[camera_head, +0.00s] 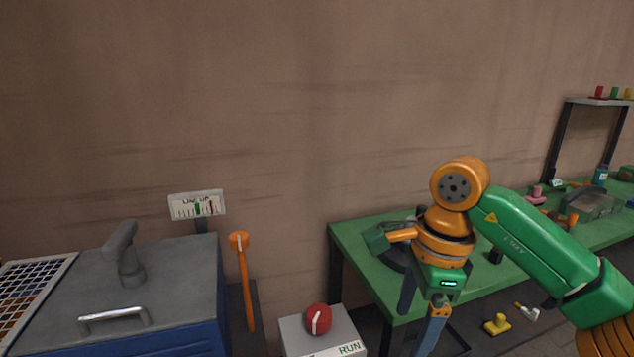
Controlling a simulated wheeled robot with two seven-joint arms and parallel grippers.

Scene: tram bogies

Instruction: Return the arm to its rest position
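My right arm (530,243), green and orange, comes in from the right edge and is bent at an orange joint, with its wrist turned down over the near left end of the green bench. My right gripper (425,325) hangs below the wrist, in front of the bench edge, and runs toward the bottom of the frame. Its fingertips are not clearly shown, so I cannot tell whether it is open or shut. My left arm and gripper are not in view.
A grey box with a red knob (318,319) marked RUN stands left of the gripper. An orange lever (244,280) stands beside a blue-sided cabinet (180,265) with a handle. The green bench (365,228) carries several parts farther right. Yellow and white pieces lie low behind the arm.

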